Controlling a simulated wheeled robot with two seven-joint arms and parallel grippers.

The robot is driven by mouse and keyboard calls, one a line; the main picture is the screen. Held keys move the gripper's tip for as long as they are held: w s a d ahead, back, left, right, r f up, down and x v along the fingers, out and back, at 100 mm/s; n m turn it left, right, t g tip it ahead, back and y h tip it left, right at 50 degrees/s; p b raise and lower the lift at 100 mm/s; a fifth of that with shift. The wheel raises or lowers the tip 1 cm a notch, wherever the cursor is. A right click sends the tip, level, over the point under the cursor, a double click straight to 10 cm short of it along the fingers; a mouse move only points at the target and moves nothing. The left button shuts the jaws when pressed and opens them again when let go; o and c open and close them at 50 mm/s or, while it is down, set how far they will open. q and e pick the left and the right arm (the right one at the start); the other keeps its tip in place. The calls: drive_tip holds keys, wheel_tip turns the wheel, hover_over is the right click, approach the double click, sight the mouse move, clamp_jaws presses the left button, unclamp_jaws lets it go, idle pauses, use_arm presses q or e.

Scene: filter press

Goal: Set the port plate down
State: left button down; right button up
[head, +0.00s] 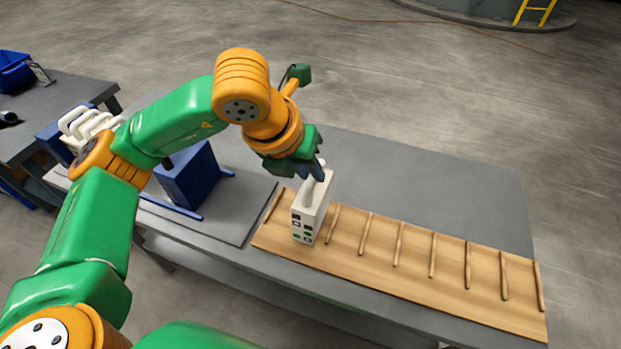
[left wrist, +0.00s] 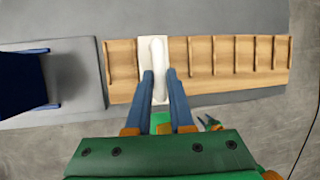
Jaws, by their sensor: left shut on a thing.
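The port plate (head: 311,212) is a white block with a handle on top and small dark and green marks on its front face. It stands upright at the left end of the wooden slotted board (head: 385,262), by the first ribs. My left gripper (head: 316,172) is shut on its handle from above. In the left wrist view the white plate (left wrist: 153,52) shows between the two blue fingers (left wrist: 158,82), over the board (left wrist: 232,80). I cannot tell whether its bottom edge touches the board. My right gripper is not in view.
The ribs on the board to the right stand with empty gaps. A blue press block (head: 188,177) stands left on the grey table (head: 440,185), with white handled plates (head: 88,122) behind my arm. A second table with a blue bin (head: 14,72) is far left.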

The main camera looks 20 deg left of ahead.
use_arm(q)
drive_tip(key=shift+d+f+p, duration=0.1)
drive_tip(key=shift+f+p, duration=0.45)
drive_tip(key=shift+f, duration=1.1)
drive_tip(key=c, duration=0.8)
unclamp_jaws()
drive_tip(key=v, duration=1.2)
drive_tip(key=shift+w, duration=0.1)
